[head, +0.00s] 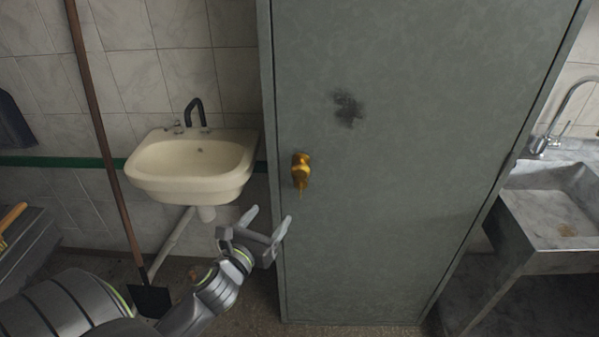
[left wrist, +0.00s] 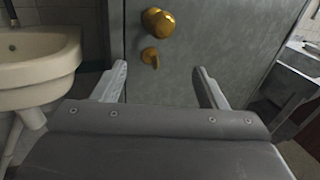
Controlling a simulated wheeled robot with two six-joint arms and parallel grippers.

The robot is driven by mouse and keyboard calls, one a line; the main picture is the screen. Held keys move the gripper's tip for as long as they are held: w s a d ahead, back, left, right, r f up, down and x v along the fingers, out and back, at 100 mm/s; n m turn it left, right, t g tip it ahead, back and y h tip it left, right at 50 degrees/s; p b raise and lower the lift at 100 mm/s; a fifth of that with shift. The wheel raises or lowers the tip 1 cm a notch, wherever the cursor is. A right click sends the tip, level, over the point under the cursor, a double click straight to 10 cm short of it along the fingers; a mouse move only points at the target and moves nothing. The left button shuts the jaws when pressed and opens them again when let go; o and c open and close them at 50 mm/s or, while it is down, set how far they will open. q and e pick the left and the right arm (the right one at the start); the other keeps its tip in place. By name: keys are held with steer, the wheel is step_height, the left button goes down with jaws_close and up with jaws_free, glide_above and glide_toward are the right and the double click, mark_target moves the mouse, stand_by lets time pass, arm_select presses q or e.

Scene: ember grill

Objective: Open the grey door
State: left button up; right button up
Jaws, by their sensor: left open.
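The grey door (head: 390,180) stands upright and looks shut in its frame, with a dark smudge on its upper part. A brass knob (head: 301,160) sits near its left edge, with a smaller brass piece below it. In the left wrist view the knob (left wrist: 158,22) is above and beyond my fingers, with the smaller brass piece (left wrist: 150,57) under it. My left gripper (head: 268,215) is open and empty, below and left of the knob and apart from it. Its spread fingers (left wrist: 160,85) point toward the door (left wrist: 215,45). My right gripper is not in view.
A cream washbasin (head: 192,165) hangs on the tiled wall left of the door, close to my left arm. A long-handled tool (head: 105,150) leans beside it. A stone sink (head: 555,205) stands right of the door. A grey box (head: 25,250) is at the far left.

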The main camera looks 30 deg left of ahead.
mark_target(298, 176)
arm_select(q)
steer(key=shift+m, duration=0.3)
steer(key=w, duration=0.5)
steer(key=w+a+p, duration=0.1)
steer(key=w, duration=0.5)
steer(key=w+a+r+p, duration=0.1)
steer(key=w, duration=0.4)
steer(key=shift+w+a, duration=0.15)
steer(key=shift+a, duration=0.1)
steer(key=shift+w+a, duration=0.1)
steer(key=shift+w, duration=0.45)
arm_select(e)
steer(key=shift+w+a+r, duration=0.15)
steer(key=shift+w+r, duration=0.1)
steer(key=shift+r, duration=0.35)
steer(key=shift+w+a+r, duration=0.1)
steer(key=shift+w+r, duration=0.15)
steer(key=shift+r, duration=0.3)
arm_select(q)
steer(key=shift+c, duration=0.3)
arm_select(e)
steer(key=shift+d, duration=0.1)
arm_select(q)
steer(key=c, duration=1.3)
steer(key=shift+f, duration=0.1)
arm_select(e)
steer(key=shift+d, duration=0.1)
arm_select(q)
steer(key=shift+s, duration=0.1)
